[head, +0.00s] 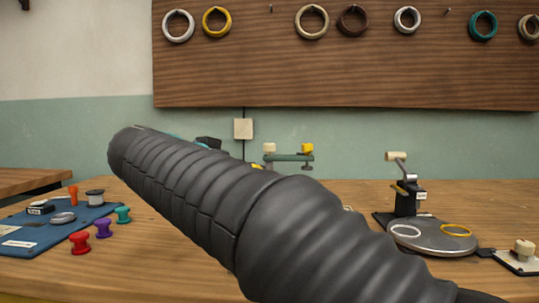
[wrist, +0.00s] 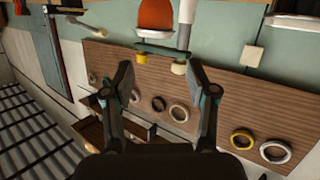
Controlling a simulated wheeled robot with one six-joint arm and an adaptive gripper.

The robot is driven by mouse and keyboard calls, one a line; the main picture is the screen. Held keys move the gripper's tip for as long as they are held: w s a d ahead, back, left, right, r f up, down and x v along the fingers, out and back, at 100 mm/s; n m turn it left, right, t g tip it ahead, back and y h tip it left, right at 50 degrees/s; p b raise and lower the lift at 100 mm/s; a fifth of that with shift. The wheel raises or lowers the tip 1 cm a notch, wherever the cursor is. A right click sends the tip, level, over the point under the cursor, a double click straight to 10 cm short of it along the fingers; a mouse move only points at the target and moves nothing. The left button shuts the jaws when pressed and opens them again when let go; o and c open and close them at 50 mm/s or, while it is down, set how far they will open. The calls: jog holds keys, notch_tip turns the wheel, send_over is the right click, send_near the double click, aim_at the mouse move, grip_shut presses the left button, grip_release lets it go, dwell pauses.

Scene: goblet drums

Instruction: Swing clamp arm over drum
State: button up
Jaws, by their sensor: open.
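The clamp arm looks like a green bar (head: 289,157) with a cream knob (head: 269,148) at its left end and a yellow knob (head: 307,149) at its right end. In the wrist view, which is upside down, the green bar (wrist: 158,50) lies just beyond my fingertips, beside a pale grey post (wrist: 185,22). An orange-red body with a pale rim, probably the drum (wrist: 155,16), shows near the bar. The drum is hidden behind my arm in the head view. My gripper (wrist: 160,74) is open and empty, with the bar apart from its fingers.
At left, a blue mat (head: 50,228) holds small parts, with coloured spools (head: 103,228) beside it. At right stand a round plate (head: 432,238) with rings and a lever stand (head: 405,195). A wooden board (head: 345,60) with hanging rings is on the wall.

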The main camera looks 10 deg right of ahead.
aim_at(266, 146)
notch_tip(266, 146, up, 4)
jog(key=w+a+t, duration=0.1)
jog(key=w+t, duration=0.2)
jog(key=shift+h, duration=0.4)
jog(key=p+x, duration=0.1)
jog(key=x, duration=1.2)
jog(key=shift+w+p, duration=0.2)
jog(key=shift+p, duration=0.1)
grip_shut()
